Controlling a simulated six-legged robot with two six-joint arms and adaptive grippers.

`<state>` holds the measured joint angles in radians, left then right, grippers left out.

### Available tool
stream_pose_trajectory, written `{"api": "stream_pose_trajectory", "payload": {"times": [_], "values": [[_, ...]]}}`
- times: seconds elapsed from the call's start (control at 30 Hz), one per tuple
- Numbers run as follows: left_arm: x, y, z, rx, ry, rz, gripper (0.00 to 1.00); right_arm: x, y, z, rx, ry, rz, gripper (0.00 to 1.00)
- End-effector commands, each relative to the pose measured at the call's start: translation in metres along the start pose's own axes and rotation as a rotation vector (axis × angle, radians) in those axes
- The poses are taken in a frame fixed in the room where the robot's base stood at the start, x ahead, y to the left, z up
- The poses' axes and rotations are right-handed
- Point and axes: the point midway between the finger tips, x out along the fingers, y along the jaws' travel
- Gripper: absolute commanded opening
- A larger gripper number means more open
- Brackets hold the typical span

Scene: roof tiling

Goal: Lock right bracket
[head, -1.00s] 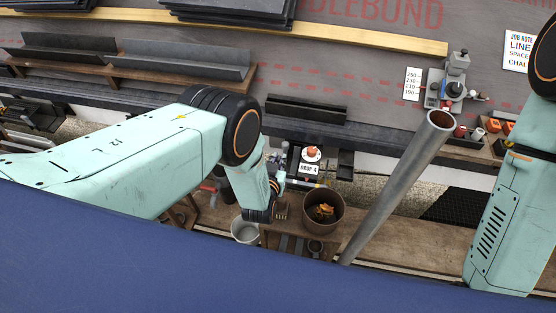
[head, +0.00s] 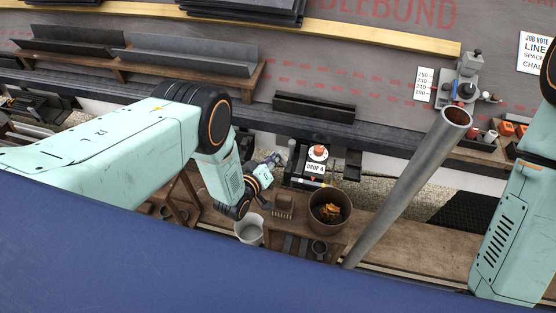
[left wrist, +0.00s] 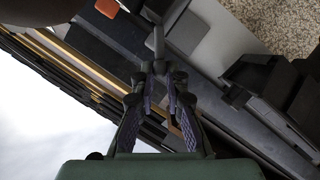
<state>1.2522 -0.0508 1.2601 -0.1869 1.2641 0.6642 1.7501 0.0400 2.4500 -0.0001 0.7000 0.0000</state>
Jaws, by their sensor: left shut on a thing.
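My left gripper (head: 276,160) is at the centre of the head view, just left of a dark fixture (head: 296,178) with an orange-and-white knob (head: 318,152) and a "DROP A" label. In the left wrist view the fingers (left wrist: 160,68) close on a narrow grey bar (left wrist: 155,42), which runs up from the fingertips. Whether this bar is part of the right bracket cannot be told. A dark block-shaped fitting (left wrist: 255,78) is to the right of the fingers, apart from them. My right arm shows at the right edge of the head view; its gripper is out of the picture.
A rusty bucket (head: 330,222) and a pale bucket (head: 249,228) stand by the wooden plank below the gripper. A wide grey pipe (head: 415,180) slants across the right.

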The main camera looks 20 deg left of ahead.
Motion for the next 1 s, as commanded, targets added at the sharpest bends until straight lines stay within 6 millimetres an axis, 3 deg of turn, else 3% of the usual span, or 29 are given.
{"api": "stream_pose_trajectory", "payload": {"times": [0.53, 1.0], "values": [[0.004, -0.029, 0.010, -0.478, 0.000, 0.197, 0.00, 0.055, 0.000, 0.000, 0.000, 0.000, 0.000, 0.39], [0.006, -0.040, 0.018, -0.782, -0.001, 0.323, 0.00, 0.068, 0.001, 0.000, 0.000, 0.000, 0.000, 0.39]]}}
